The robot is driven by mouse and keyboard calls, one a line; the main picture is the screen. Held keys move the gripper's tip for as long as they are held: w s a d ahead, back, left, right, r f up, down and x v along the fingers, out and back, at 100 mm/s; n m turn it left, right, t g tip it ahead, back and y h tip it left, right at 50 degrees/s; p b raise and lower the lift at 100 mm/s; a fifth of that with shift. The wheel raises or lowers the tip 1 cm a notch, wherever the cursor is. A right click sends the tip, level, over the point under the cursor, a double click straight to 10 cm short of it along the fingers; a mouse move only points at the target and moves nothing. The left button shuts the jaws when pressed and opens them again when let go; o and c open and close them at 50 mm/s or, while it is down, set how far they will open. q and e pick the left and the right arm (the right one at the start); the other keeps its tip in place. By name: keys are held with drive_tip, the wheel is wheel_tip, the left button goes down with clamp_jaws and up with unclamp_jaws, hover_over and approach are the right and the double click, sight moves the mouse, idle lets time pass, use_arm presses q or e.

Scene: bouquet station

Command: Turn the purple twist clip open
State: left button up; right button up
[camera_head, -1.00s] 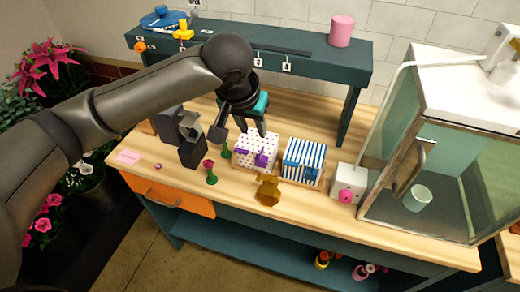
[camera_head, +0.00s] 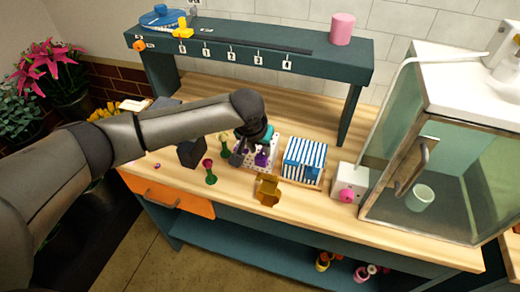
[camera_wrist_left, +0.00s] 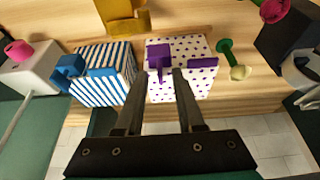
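The purple twist clip (camera_head: 262,158) is on the white box with purple dots (camera_wrist_left: 172,88). In the left wrist view the purple clip (camera_wrist_left: 158,52) shows a broad block with a narrow tab pointing toward my fingers, and a separate purple bar (camera_wrist_left: 203,63) lies to its right on the box. My left gripper (camera_head: 250,160) is over the dotted box. In the left wrist view my left gripper (camera_wrist_left: 157,75) is open, its fingertips apart with the clip's tab showing between them. Whether they touch it I cannot tell. My right gripper is not in view.
A blue-striped box (camera_head: 303,160) with blue clip parts stands close beside the dotted box. A gold object (camera_head: 267,190) is near the front edge. Flowers in green holders (camera_head: 211,172) and a dark block (camera_head: 190,153) stand to the left. A glass cabinet (camera_head: 440,150) is at right.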

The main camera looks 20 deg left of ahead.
use_arm(q)
drive_tip(key=shift+w+f, duration=0.15)
drive_tip(key=shift+f, duration=0.15)
clamp_jaws()
idle(0.6)
